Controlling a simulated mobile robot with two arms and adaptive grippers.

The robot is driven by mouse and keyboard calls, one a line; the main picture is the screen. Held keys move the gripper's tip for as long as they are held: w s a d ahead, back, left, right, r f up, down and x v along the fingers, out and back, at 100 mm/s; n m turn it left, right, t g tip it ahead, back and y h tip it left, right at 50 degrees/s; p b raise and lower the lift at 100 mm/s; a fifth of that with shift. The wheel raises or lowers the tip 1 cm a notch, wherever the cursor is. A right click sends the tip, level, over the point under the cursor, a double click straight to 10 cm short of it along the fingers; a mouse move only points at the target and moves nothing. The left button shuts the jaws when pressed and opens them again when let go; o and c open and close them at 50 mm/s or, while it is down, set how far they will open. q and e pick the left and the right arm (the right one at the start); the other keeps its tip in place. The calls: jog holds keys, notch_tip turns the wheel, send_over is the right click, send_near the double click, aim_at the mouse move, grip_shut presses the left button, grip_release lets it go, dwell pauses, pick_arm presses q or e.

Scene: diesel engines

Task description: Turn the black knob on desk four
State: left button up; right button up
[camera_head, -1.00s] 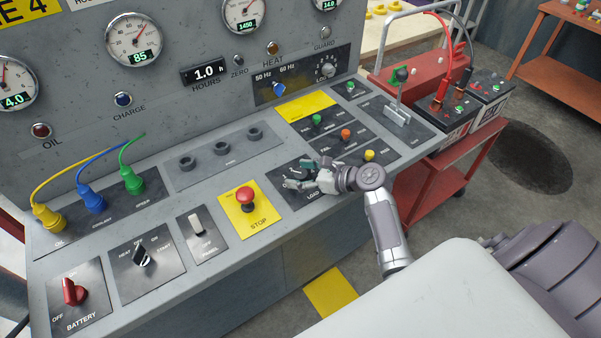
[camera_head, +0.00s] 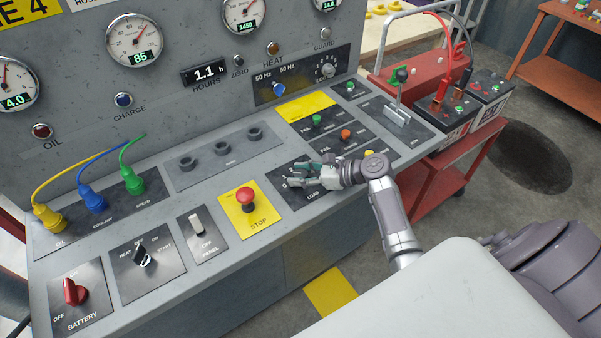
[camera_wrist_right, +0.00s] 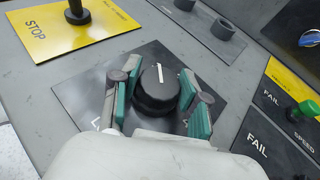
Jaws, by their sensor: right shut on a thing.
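The black knob (camera_wrist_right: 158,88) sits on the dark plate marked LOAD (camera_head: 318,205) on the sloping grey desk. In the wrist view it is round, with a white mark on its top. My right gripper (camera_head: 302,178) is on it, with its teal-padded fingers on either side of the knob, as the wrist view (camera_wrist_right: 160,75) shows. In the head view the fingers mostly hide the knob. My left gripper is not in view.
A red STOP button (camera_head: 247,198) on a yellow plate stands left of the LOAD plate. Green (camera_head: 316,119), orange (camera_head: 346,134) and yellow buttons lie behind my right gripper. A black selector knob (camera_head: 146,256) and red battery knob (camera_head: 73,291) are farther left. A red cart (camera_head: 440,172) stands right.

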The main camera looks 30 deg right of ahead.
jog(key=shift+d+n+g+y, duration=0.1)
jog(key=shift+n+g+y, duration=0.7)
jog(key=shift+n+g, duration=0.4)
jog(key=shift+n+g+y+b, duration=0.95)
jog(key=shift+n+g+y, duration=0.15)
jog(key=shift+n+g, duration=0.7)
jog(key=o, duration=1.1)
jog(key=shift+o, duration=0.2)
jog(key=v, duration=1.1)
jog(key=shift+s+d+r, duration=0.1)
jog(key=shift+d+r, duration=0.15)
jog(key=shift+d, duration=0.1)
